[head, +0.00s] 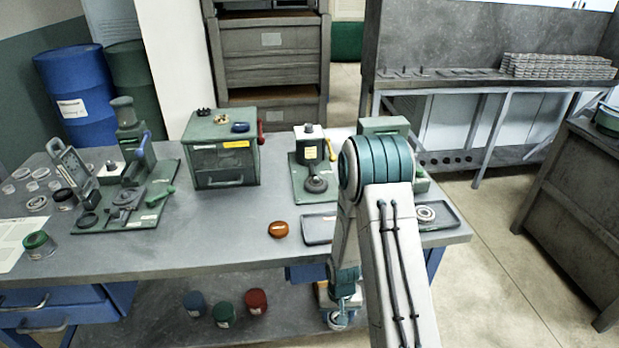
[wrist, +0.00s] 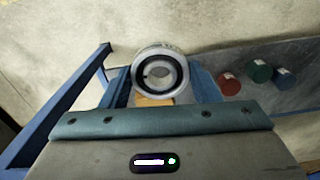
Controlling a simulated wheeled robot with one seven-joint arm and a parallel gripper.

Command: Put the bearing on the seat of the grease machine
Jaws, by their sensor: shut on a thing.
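The bearing (wrist: 160,72), a silver ring with a dark inner band, sits between the fingers of my gripper (wrist: 160,84) in the wrist view. My gripper is shut on it. In the head view my gripper (head: 342,300) hangs low at the front edge of the table, below the tabletop, partly hidden by my arm. Two green machines stand on the table, and I cannot tell for sure which is the grease machine. One (head: 312,150) has a yellow handle and a dark round seat (head: 316,184). The other (head: 128,150), at left, has a blue lever.
A second bearing (head: 425,213) lies in a dark tray (head: 452,220), partly behind my arm. An orange-brown round piece (head: 278,230) lies near the table's (head: 225,230) front edge. A green box (head: 222,165) stands mid-table. Several coloured cans, one red (head: 256,301), are on the lower shelf.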

